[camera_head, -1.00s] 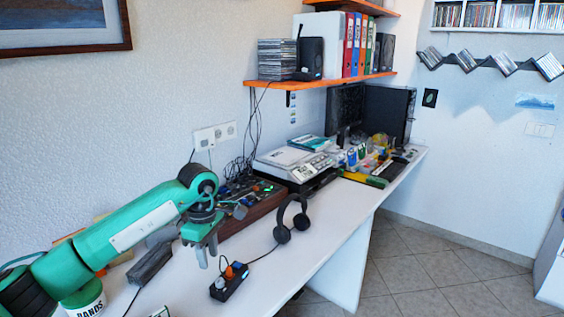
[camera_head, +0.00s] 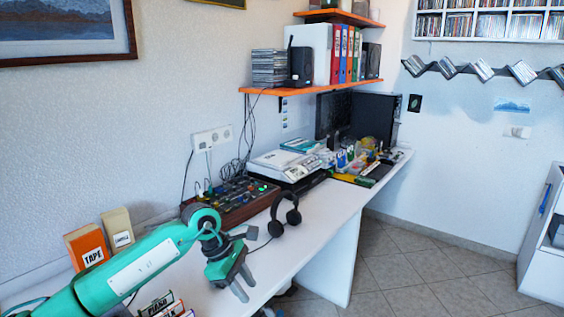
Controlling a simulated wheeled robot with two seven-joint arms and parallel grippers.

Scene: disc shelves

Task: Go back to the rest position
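My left gripper (camera_head: 244,285) hangs at the end of my green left arm, which comes in from the lower left. Its two grey fingers point down with a gap between them, and I see nothing held. It is in front of the white desk (camera_head: 320,205), near its front edge. The black headphones (camera_head: 285,214) stand on the desk just beyond it, apart from the gripper. My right gripper is not in view.
An orange TAPE box (camera_head: 87,247) and a beige box (camera_head: 118,230) stand by the wall at left. Several labelled cases (camera_head: 160,306) are below my arm. A mixer (camera_head: 235,200) and a white turntable (camera_head: 285,165) sit farther back. Tiled floor (camera_head: 405,265) is clear at right.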

